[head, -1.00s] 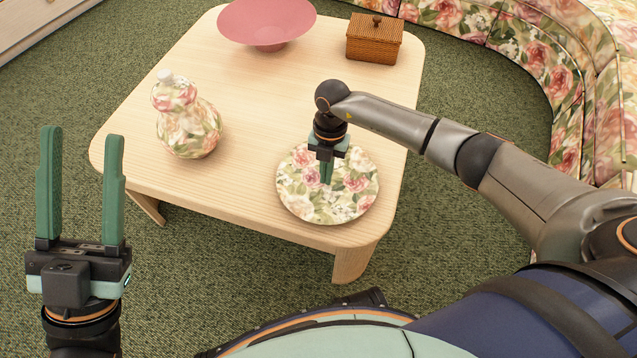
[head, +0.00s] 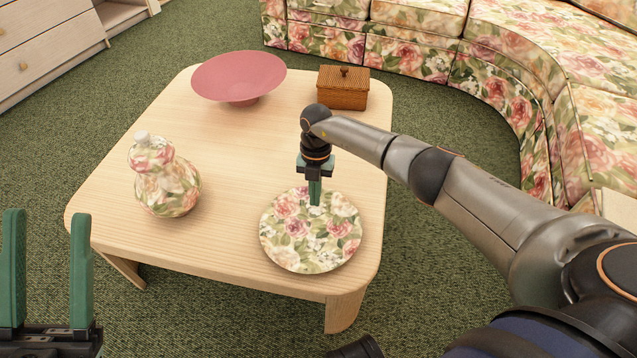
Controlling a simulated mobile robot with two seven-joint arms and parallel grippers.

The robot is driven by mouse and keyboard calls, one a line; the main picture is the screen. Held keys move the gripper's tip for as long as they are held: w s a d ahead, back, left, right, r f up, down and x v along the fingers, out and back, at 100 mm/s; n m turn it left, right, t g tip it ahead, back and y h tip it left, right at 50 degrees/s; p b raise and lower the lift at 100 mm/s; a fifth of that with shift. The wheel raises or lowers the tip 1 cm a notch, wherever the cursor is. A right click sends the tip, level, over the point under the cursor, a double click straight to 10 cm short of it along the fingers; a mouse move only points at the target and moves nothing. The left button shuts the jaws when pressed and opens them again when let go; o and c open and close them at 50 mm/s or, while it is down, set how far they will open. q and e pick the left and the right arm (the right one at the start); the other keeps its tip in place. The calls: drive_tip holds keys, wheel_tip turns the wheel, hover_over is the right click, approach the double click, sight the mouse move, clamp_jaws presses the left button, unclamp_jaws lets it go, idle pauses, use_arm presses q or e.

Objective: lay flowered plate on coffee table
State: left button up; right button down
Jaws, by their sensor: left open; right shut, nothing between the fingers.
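The flowered plate (head: 312,245) lies on the near right part of the light wooden coffee table (head: 215,235), close to its front edge. My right gripper (head: 315,203) points down over the far part of the plate, its fingers shut together and empty. Whether the fingertips touch the plate, I cannot tell. My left gripper (head: 45,270) is open and empty at the lower left, its fingers pointing up, in front of and to the left of the table.
A flowered double-gourd vase (head: 168,185) stands on the table's left part. A flowered sofa (head: 500,75) curves behind and right. The table's middle is clear.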

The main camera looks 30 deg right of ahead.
drive_tip(key=shift+w+d+f+b, duration=0.1)
drive_tip(key=shift+w+d+b, duration=0.35)
drive_tip(key=shift+w, duration=0.15)
drive_tip(key=shift+w+d+f+b, duration=0.1)
drive_tip(key=shift+w+d+b, duration=0.3)
drive_tip(key=shift+w, duration=0.15)
drive_tip(key=shift+w+d+r+b, duration=0.15)
drive_tip(key=shift+w+d+b, duration=0.35)
drive_tip(key=shift+w+b, duration=0.2)
drive_tip(key=shift+d+r, duration=0.1)
drive_tip(key=shift+d, duration=0.1)
